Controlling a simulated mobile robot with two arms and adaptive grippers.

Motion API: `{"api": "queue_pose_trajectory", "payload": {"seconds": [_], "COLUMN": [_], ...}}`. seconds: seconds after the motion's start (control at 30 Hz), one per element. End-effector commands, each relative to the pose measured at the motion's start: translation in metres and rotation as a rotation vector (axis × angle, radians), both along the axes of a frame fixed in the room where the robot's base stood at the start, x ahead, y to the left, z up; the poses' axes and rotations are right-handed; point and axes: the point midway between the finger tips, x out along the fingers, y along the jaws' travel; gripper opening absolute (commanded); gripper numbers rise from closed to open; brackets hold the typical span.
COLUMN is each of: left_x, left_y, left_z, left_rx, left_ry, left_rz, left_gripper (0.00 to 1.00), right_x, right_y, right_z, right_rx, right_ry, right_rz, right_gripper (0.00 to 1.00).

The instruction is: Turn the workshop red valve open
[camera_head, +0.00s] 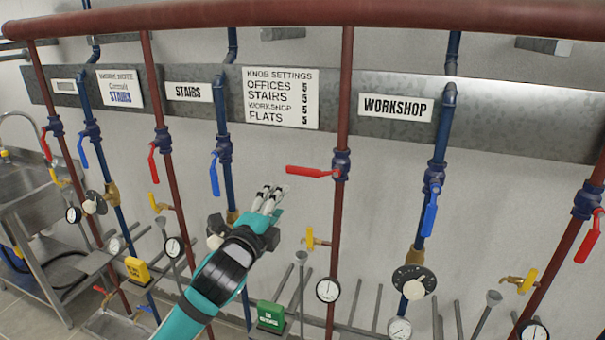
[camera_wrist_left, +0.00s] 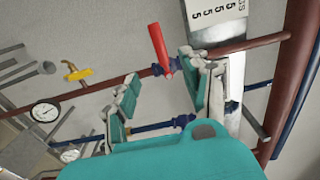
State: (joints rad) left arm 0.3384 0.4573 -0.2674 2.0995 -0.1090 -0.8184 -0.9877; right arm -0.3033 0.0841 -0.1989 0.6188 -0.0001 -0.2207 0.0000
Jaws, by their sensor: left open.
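The workshop red valve has a red lever handle (camera_head: 308,171) that points left, across its vertical red pipe. Its blue body (camera_head: 341,165) sits on that pipe, left of the WORKSHOP sign (camera_head: 395,107). In the left wrist view the red handle (camera_wrist_left: 160,45) shows just beyond the fingers. My left gripper (camera_head: 270,196) is open and empty, below and left of the handle, apart from it. In the left wrist view its two teal-padded fingers (camera_wrist_left: 165,92) are spread, with the handle's valve end beyond the gap. My right gripper is not in view.
A blue-handled valve (camera_head: 214,174) hangs on the blue pipe left of my gripper. Another blue handle (camera_head: 430,212) is at the right. A yellow tap (camera_head: 312,240) and a gauge (camera_head: 328,290) sit below on the red pipe. A thick red pipe (camera_head: 300,14) crosses the top.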

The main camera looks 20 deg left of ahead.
Motion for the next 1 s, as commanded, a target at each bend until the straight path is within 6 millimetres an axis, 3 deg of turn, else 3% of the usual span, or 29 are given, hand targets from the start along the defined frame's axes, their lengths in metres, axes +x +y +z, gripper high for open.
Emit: {"api": "queue_pose_trajectory", "payload": {"seconds": [0.23,0.6,0.8,1.0], "left_x": [0.047,0.125,0.154,0.166], "left_y": [-0.001,-0.005,-0.005,-0.006], "left_z": [0.003,0.002,0.001,0.0], "left_rx": [-0.005,-0.006,-0.005,-0.005], "left_ry": [0.001,0.002,0.002,0.002], "left_rz": [0.001,0.0,0.001,0.0], "left_gripper": [0.47,0.47,0.47,0.47], "right_x": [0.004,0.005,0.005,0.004], "right_y": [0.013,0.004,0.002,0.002], "right_z": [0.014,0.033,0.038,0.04], "right_rx": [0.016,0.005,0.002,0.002], "right_ry": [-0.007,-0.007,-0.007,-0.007], "right_rz": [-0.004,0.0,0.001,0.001], "right_gripper": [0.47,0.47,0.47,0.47]}}
